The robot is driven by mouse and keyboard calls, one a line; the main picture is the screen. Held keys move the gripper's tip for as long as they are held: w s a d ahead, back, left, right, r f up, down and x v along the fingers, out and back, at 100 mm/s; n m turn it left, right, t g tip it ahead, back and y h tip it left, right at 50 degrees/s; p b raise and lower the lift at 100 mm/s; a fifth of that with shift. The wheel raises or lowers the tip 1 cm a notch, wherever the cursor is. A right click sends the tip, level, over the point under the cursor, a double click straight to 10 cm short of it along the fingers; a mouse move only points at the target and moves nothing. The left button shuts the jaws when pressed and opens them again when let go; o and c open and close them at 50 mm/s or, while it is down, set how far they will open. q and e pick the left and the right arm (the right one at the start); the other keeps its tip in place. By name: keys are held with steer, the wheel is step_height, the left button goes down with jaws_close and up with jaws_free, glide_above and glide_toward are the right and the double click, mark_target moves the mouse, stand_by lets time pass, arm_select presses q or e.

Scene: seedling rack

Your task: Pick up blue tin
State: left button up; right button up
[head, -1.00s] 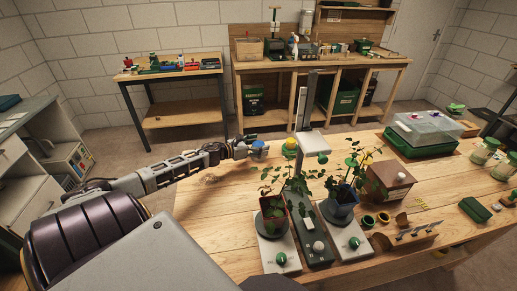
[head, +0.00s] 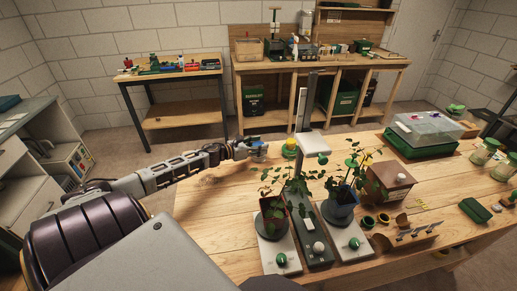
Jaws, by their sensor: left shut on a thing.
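The blue tin (head: 261,151) is small and sits near the far left edge of the wooden table, left of the yellow-topped item. My left arm reaches in from the left, and my left gripper (head: 254,148) is shut on the tin. The fingers cover much of it, and I cannot tell whether its base touches the table. My right gripper is not in view.
Two potted plants (head: 273,222) (head: 341,212) on pale bases stand right of my arm, with a lamp post (head: 302,125) between them. A yellow-topped item (head: 291,144) is close to the tin. The table (head: 215,215) is bare at front left.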

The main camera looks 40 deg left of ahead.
mark_target(259, 144)
arm_select(q)
steer(key=shift+r, duration=0.55)
step_height(259, 144, up, 5)
steer(key=shift+r+p, duration=0.1)
steer(key=shift+p, duration=0.45)
step_height(259, 144, up, 3)
steer(key=shift+f, duration=0.1)
steer(key=shift+r+p, duration=0.3)
steer(key=shift+r, duration=0.2)
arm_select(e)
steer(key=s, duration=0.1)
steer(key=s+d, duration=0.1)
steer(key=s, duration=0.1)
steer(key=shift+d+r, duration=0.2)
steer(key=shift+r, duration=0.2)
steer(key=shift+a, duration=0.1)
